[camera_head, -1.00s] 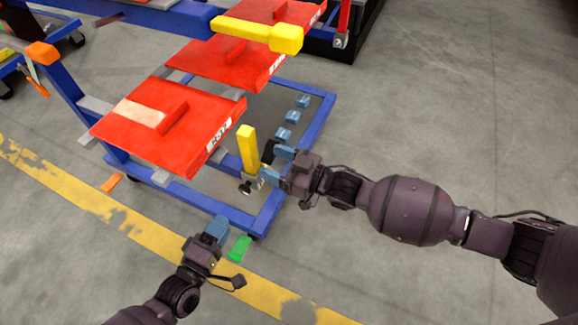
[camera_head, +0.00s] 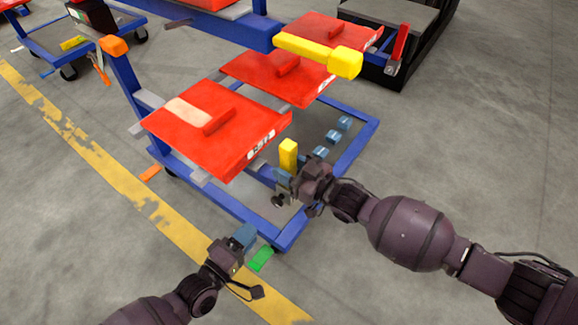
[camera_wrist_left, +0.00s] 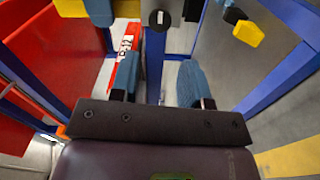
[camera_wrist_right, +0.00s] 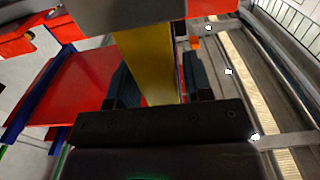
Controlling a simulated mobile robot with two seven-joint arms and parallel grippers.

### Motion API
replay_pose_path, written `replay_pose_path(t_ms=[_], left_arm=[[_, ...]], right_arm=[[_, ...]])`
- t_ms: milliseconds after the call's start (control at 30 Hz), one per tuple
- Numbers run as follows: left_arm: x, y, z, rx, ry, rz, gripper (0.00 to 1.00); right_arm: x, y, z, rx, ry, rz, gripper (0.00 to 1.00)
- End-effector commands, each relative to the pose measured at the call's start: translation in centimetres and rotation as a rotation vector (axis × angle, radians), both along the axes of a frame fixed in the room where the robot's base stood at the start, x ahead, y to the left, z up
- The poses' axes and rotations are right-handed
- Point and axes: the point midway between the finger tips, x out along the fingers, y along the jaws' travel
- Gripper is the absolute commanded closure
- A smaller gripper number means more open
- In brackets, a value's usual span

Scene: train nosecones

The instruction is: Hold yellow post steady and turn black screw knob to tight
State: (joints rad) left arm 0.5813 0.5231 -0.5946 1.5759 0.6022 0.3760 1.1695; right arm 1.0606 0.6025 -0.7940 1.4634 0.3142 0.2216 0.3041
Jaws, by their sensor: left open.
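The yellow post (camera_head: 288,153) stands upright at the near side of the blue cart frame. My right gripper (camera_head: 287,178) is at its lower part. In the right wrist view the post (camera_wrist_right: 150,65) runs between my right fingers, which lie close against both sides. The black screw knob (camera_head: 278,201) is low beside the post, facing my left side. My left gripper (camera_head: 243,237) is open and empty, in front of the knob and apart from it. In the left wrist view the round knob (camera_wrist_left: 159,18) shows beyond the gap between the fingers.
Red panels (camera_head: 208,125) sit on the blue cart (camera_head: 215,202), left of the post. Small blue blocks (camera_head: 332,137) stand right of the post. A green piece (camera_head: 262,259) is beside my left gripper. Open floor (camera_head: 470,130) lies right.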

Motion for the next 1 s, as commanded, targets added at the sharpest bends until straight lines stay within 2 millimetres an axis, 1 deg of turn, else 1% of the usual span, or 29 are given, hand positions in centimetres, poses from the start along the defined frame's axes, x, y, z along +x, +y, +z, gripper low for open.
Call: replay_pose_path(t_ms=[33, 200, 300, 367, 400, 433, 633, 733, 867, 1000], left_arm=[[0.0, 0.0, 0.0, 0.000, 0.000, 0.000, 0.57], [0.0, 0.0, 0.0, 0.000, 0.000, 0.000, 0.57], [0.0, 0.0, 0.0, 0.000, 0.000, 0.000, 0.57], [0.0, 0.0, 0.0, -0.002, 0.001, 0.000, 0.48], [0.0, 0.0, 0.0, -0.007, 0.005, -0.001, 0.42], [-0.1, 0.1, 0.0, -0.014, 0.009, -0.001, 0.38], [-0.5, 0.3, 0.0, -0.080, 0.058, -0.003, 0.38], [-0.3, 0.2, 0.1, -0.099, 0.070, -0.001, 0.38], [0.6, -0.4, 0.1, -0.103, 0.072, 0.001, 0.38], [2.4, -1.8, 0.1, -0.104, 0.070, 0.001, 0.38]], right_arm=[[0.0, 0.0, 0.0, 0.000, 0.000, 0.000, 0.61], [0.0, 0.0, 0.0, 0.000, 0.000, 0.000, 0.87], [0.0, 0.0, 0.0, 0.000, 0.000, 0.000, 1.00], [0.0, 0.0, 0.0, 0.000, 0.000, 0.000, 1.00], [0.0, 0.0, 0.0, 0.000, 0.000, 0.000, 1.00], [0.0, 0.0, 0.0, 0.000, 0.000, 0.000, 1.00], [0.0, 0.0, 0.0, 0.000, 0.000, 0.000, 1.00], [0.0, 0.0, 0.0, 0.000, 0.000, 0.000, 1.00], [0.0, 0.0, 0.0, 0.000, 0.000, 0.000, 1.00], [0.0, 0.0, 0.0, 0.000, 0.000, 0.000, 1.00]])
